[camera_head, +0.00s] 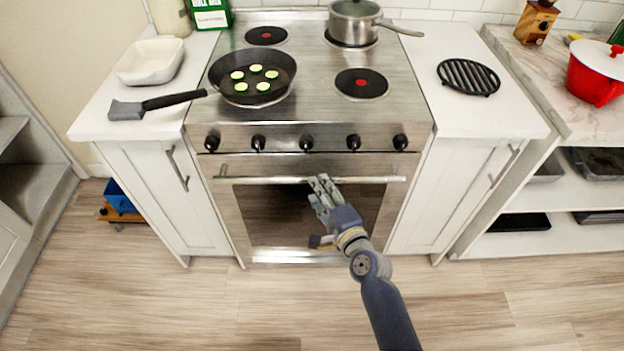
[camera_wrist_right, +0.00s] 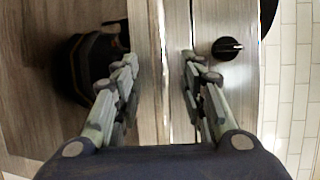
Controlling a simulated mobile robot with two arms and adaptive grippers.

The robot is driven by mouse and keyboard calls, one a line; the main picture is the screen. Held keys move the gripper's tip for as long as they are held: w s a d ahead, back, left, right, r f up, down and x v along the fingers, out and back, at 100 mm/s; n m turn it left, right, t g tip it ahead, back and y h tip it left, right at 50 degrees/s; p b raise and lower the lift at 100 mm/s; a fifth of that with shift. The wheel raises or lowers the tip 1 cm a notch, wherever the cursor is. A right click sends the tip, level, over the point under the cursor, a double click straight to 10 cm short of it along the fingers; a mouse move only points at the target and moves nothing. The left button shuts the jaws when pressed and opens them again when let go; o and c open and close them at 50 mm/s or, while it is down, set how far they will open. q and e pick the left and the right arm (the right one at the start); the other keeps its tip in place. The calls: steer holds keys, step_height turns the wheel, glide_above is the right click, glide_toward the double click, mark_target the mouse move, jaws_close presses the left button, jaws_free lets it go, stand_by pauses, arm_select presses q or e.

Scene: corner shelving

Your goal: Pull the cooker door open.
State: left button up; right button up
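The cooker door (camera_head: 262,220) is shut, upright under the row of knobs, with a dark glass window. Its pale horizontal handle bar (camera_head: 240,180) runs along the top of the door. My right gripper (camera_head: 321,184) is at the middle of this bar, reaching up from below right. In the right wrist view, the two fingers of my right gripper (camera_wrist_right: 160,70) are spread apart, with the bar (camera_wrist_right: 158,40) running between them. I see no clear grip on the bar; the exact contact is hard to tell. My left gripper is not in view.
Black knobs (camera_head: 306,142) sit just above the handle. A frying pan (camera_head: 228,71) with green slices and a steel pot (camera_head: 354,22) stand on the hob. White cabinets (camera_head: 170,195) flank the cooker. The wooden floor (camera_head: 200,300) in front is clear.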

steer(key=x, duration=0.5)
steer(key=shift+w+a+f, duration=0.1)
steer(key=shift+w+a, duration=0.05)
steer(key=shift+w, duration=0.2)
jaws_close()
